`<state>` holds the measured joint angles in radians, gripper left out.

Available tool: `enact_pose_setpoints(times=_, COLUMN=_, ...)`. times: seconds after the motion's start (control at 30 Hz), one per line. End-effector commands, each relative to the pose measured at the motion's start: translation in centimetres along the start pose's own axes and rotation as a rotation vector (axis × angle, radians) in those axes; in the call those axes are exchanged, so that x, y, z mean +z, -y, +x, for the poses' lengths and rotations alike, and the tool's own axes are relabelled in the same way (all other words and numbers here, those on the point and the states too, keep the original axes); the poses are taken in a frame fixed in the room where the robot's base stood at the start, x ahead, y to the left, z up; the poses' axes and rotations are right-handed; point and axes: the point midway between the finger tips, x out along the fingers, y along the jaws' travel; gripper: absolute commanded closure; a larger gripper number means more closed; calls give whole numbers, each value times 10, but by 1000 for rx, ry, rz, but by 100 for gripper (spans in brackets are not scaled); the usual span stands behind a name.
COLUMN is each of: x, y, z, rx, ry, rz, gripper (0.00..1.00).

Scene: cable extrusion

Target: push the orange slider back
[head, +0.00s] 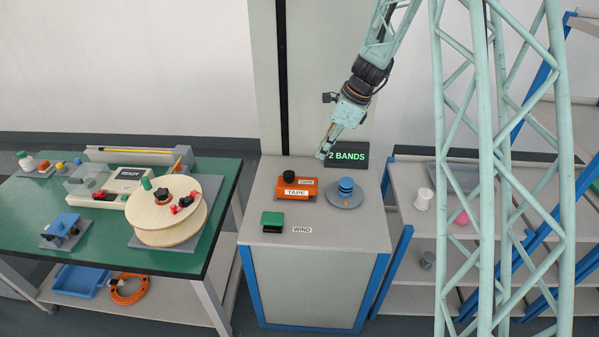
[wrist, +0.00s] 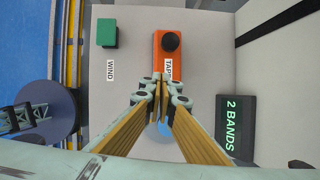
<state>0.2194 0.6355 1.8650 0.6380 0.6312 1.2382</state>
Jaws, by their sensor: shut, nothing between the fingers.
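The orange slider (head: 283,191) with a black knob sits on the cabinet top, with TAPE labels by it. In the wrist view the orange slider (wrist: 168,63) lies just beyond my fingertips, its near end partly hidden behind them. My gripper (head: 322,155) is shut and empty, above the back of the cabinet top and apart from the slider. In the wrist view my gripper (wrist: 161,82) shows its fingertips together over the TAPE label.
A blue banded post (head: 346,187) on a grey disc stands right of the slider. A green block (head: 272,221) labelled WIND is in front. A display (head: 347,154) reading 2 BANDS stands behind. A green table (head: 90,245) with a wooden reel is at left.

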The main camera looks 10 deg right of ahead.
Motion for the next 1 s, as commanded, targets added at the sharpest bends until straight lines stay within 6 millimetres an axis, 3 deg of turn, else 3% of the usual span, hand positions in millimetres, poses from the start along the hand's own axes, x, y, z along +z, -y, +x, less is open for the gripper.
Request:
enact_pose_setpoints(times=0.23, x=-10, y=13, z=22, rx=3, ry=5, rz=78, gripper=100)
enact_pose_setpoints(times=0.77, x=-12, y=15, z=26, rx=4, ry=6, rz=89, gripper=100)
enact_pose_setpoints(times=1.0, x=-11, y=14, z=37, rx=5, ry=6, rz=89, gripper=100)
